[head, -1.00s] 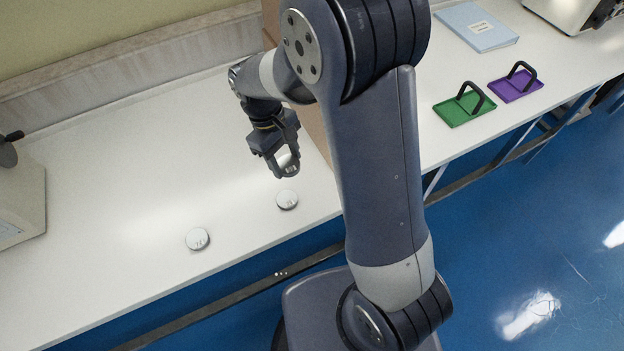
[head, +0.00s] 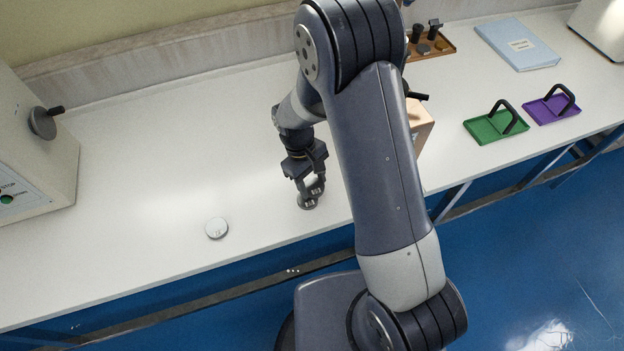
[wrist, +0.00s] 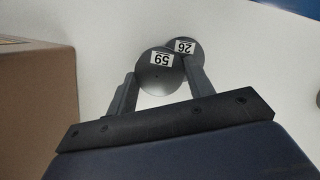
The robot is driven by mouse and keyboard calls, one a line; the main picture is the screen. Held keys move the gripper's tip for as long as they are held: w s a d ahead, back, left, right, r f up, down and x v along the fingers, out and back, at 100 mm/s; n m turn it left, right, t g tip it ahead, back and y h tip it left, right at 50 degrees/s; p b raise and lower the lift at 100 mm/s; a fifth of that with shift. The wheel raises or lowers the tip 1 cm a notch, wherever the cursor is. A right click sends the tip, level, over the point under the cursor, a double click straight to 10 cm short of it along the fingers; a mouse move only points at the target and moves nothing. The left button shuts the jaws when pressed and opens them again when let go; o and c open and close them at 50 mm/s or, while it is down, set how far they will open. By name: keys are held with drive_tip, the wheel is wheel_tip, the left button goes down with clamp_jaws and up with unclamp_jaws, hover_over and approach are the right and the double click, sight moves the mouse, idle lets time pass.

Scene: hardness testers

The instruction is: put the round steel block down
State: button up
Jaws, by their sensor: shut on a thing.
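My gripper (head: 314,188) is shut on a round steel block labelled 59 (wrist: 152,80), seen between the fingers in the wrist view. In the head view the fingers hide most of it. A second round steel block, labelled 26 (wrist: 184,44), lies beyond it and is partly covered by it and by the right finger. In the head view this second block (head: 307,203) is on the white bench (head: 150,165) just under the gripper. I cannot tell whether the two blocks touch. A third round block (head: 216,228) lies apart on the bench to the left.
A cardboard-coloured box (head: 420,122) stands right of the gripper, partly behind my arm; it also shows in the wrist view (wrist: 35,95). A tester (head: 35,150) stands at left. Green (head: 482,128) and purple (head: 541,112) trays are at right. The bench between tester and gripper is mostly clear.

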drive_tip(key=shift+f+b, duration=0.55)
drive_tip(key=shift+f, duration=0.05)
drive_tip(key=o, duration=0.9)
drive_tip(key=shift+s, duration=0.1)
drive_tip(key=o, duration=0.4)
drive_tip(key=shift+s+d+f, duration=0.1)
drive_tip(key=shift+f, duration=0.05)
drive_tip(key=shift+r+p, duration=0.55)
drive_tip(key=shift+r, duration=0.1)
drive_tip(key=b+v, duration=0.1)
drive_tip(key=v, duration=1.1)
drive_tip(key=shift+w+r, duration=0.15)
drive_tip(key=shift+w, duration=0.05)
